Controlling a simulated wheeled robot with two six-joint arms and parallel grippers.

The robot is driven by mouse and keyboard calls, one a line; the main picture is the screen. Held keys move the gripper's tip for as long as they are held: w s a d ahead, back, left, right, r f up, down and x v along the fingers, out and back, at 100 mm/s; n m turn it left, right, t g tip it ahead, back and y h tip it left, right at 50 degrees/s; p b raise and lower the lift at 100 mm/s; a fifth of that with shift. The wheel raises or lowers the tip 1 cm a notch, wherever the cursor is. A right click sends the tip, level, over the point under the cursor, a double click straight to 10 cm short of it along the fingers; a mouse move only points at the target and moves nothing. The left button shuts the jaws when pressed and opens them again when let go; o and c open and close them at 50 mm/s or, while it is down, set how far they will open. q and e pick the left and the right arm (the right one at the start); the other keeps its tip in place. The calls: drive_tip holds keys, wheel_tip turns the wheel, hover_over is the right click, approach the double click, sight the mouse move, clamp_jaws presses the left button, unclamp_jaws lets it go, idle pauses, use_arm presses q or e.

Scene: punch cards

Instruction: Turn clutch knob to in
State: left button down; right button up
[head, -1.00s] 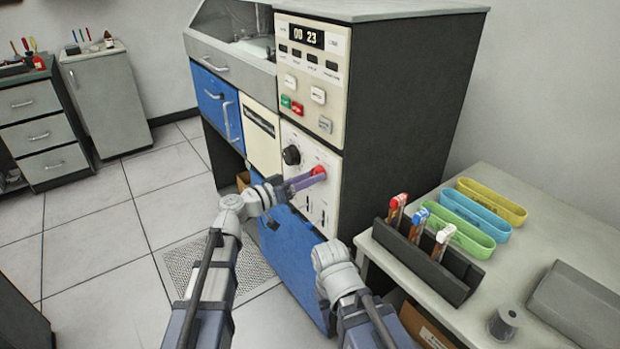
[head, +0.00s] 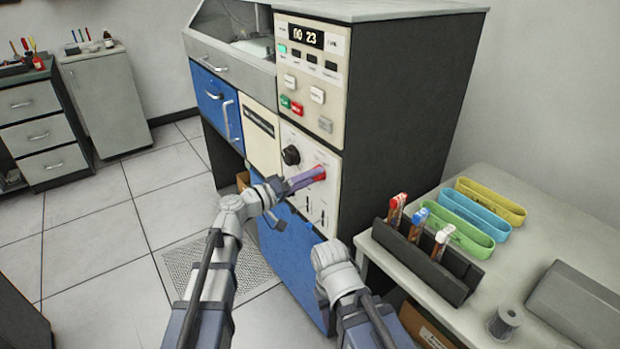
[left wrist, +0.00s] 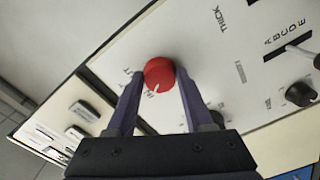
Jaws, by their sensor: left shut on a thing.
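The clutch knob, a red round knob (head: 319,172), sits on the cream lower control panel of the machine. My left gripper (head: 312,178) is shut on it from the front left. In the left wrist view the red knob (left wrist: 158,73) is between the two fingertips of the left gripper (left wrist: 157,82). Its white pointer line faces down toward the palm in that picture. Small lettering beside the knob is partly hidden by the fingers and cannot be read surely.
A black knob (head: 291,155) is up and left of the red one. The upper panel has a display (head: 306,36), green and red buttons and a lit green lamp (head: 282,48). A side table (head: 395,262) at right holds a dark rack (head: 425,262) and coloured trays.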

idle(0.5)
use_arm(q)
drive_tip(key=shift+c, duration=1.5)
unclamp_jaws()
drive_tip(key=v, duration=0.7)
drive_tip(key=shift+s+a, duration=0.25)
drive_tip(key=shift+a, duration=0.05)
